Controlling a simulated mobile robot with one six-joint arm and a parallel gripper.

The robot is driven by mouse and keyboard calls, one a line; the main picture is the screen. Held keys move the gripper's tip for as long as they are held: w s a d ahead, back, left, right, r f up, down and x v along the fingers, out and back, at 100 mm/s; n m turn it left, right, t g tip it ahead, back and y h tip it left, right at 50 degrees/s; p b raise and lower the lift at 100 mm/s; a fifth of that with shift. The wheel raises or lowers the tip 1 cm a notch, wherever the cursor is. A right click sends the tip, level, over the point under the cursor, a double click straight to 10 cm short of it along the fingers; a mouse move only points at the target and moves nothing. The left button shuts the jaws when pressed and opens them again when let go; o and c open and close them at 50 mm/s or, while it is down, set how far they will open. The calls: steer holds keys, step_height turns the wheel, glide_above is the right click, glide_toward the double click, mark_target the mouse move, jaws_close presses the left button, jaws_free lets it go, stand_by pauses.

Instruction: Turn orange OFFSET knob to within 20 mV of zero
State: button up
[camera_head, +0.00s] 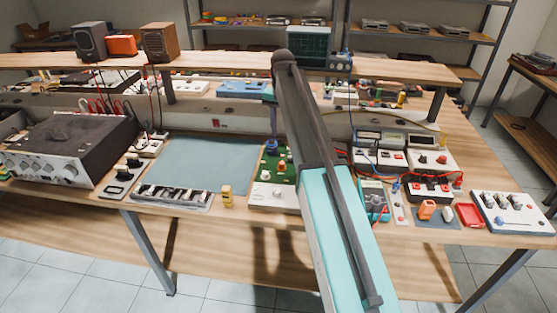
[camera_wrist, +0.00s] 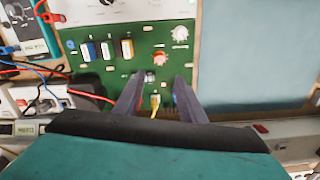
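A green circuit board (camera_head: 289,179) with a white front panel lies on the bench, and it fills the middle of the wrist view (camera_wrist: 95,80). A small orange-red part with a pale rim (camera_wrist: 158,58), which looks like the orange knob, sits on the board; an orange part also shows in the head view (camera_head: 282,165). I cannot read an OFFSET label. My gripper (camera_wrist: 160,76) is open over the board. A small grey-white part (camera_wrist: 151,76) is between its fingers, apparently not gripped. The orange-red part is just beyond the fingertips. A teal multimeter (camera_head: 374,197) stands right of my arm; its reading is illegible.
A pale knob (camera_wrist: 180,33) and several upright coloured parts (camera_wrist: 107,49) stand close to the orange-red part. Red and blue leads run at the wrist view's left. A blue-grey mat (camera_head: 205,160) left of the board is clear. A raised shelf stands behind.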

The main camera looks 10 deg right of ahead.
mark_target(282, 162)
steer(key=shift+f+p, duration=1.5)
steer(key=shift+f, duration=5.1)
